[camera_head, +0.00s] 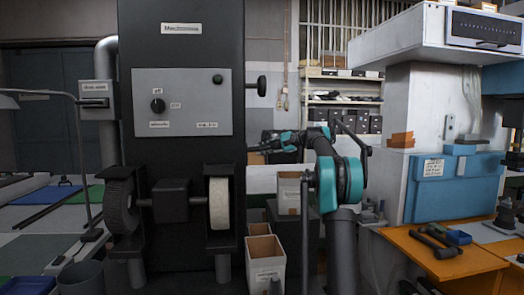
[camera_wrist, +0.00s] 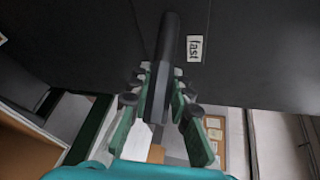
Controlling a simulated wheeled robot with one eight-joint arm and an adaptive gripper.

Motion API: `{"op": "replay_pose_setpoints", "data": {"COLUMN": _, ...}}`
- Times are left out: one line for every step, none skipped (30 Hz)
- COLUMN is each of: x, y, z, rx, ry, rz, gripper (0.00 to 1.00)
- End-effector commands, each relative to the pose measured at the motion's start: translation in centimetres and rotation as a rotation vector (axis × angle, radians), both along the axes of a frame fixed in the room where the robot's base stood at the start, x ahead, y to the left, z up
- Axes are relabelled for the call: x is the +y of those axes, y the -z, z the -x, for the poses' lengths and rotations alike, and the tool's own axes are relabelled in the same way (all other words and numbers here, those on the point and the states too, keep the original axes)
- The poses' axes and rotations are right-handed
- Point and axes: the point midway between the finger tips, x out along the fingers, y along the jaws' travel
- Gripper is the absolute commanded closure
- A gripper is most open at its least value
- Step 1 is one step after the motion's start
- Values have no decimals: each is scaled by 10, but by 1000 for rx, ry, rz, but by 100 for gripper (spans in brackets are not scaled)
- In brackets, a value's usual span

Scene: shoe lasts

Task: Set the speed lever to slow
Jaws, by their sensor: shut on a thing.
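The speed lever (camera_wrist: 169,38) is a dark bar in the wrist view, running from between my fingers up toward the black machine wall. A small white label reading "fast" (camera_wrist: 194,49) is on that wall, just right of the lever. My gripper (camera_wrist: 160,92) is shut on the lever, with a finger on each side of it. In the head view my gripper (camera_head: 258,146) reaches left to the right side of the tall black machine (camera_head: 192,45). The lever cannot be made out clearly there. No "slow" label can be seen.
The machine's grey panel (camera_head: 190,118) carries a dark dial (camera_head: 157,106). A black knob (camera_head: 262,86) sticks out above my gripper. A pale wheel (camera_head: 219,203) and cardboard boxes (camera_head: 265,262) are below. An orange bench (camera_head: 430,256) with tools stands at right.

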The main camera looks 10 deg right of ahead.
Motion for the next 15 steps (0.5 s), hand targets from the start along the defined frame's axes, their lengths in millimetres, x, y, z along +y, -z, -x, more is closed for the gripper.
{"op": "replay_pose_setpoints", "data": {"x": 0, "y": 0, "z": 2, "rx": 1, "ry": 6, "rz": 1, "gripper": 100}}
{"op": "replay_pose_setpoints", "data": {"x": -1, "y": 0, "z": 3, "rx": 0, "ry": 11, "rz": 1, "gripper": 100}}
{"op": "replay_pose_setpoints", "data": {"x": -1, "y": 0, "z": 4, "rx": 0, "ry": 19, "rz": 1, "gripper": 100}}
{"op": "replay_pose_setpoints", "data": {"x": -2, "y": 0, "z": 5, "rx": 0, "ry": 28, "rz": 1, "gripper": 100}}
{"op": "replay_pose_setpoints", "data": {"x": -2, "y": 0, "z": 6, "rx": 0, "ry": 35, "rz": 1, "gripper": 100}}
{"op": "replay_pose_setpoints", "data": {"x": -2, "y": 0, "z": 9, "rx": -1, "ry": 48, "rz": 1, "gripper": 100}}
{"op": "replay_pose_setpoints", "data": {"x": -3, "y": 0, "z": 10, "rx": 0, "ry": 59, "rz": 1, "gripper": 100}}
{"op": "replay_pose_setpoints", "data": {"x": -3, "y": 0, "z": 12, "rx": 0, "ry": 71, "rz": 1, "gripper": 100}}
{"op": "replay_pose_setpoints", "data": {"x": -4, "y": 0, "z": 15, "rx": 0, "ry": 88, "rz": 1, "gripper": 100}}
{"op": "replay_pose_setpoints", "data": {"x": -5, "y": 0, "z": 17, "rx": 0, "ry": 104, "rz": 1, "gripper": 100}}
{"op": "replay_pose_setpoints", "data": {"x": -5, "y": 0, "z": 20, "rx": 1, "ry": 118, "rz": 1, "gripper": 100}}
{"op": "replay_pose_setpoints", "data": {"x": -6, "y": 0, "z": 23, "rx": 0, "ry": 139, "rz": 2, "gripper": 100}}
{"op": "replay_pose_setpoints", "data": {"x": -6, "y": 0, "z": 25, "rx": 0, "ry": 155, "rz": 1, "gripper": 100}}
{"op": "replay_pose_setpoints", "data": {"x": -7, "y": 0, "z": 28, "rx": 0, "ry": 173, "rz": 1, "gripper": 100}}
{"op": "replay_pose_setpoints", "data": {"x": -7, "y": 0, "z": 32, "rx": 0, "ry": 197, "rz": 2, "gripper": 100}}
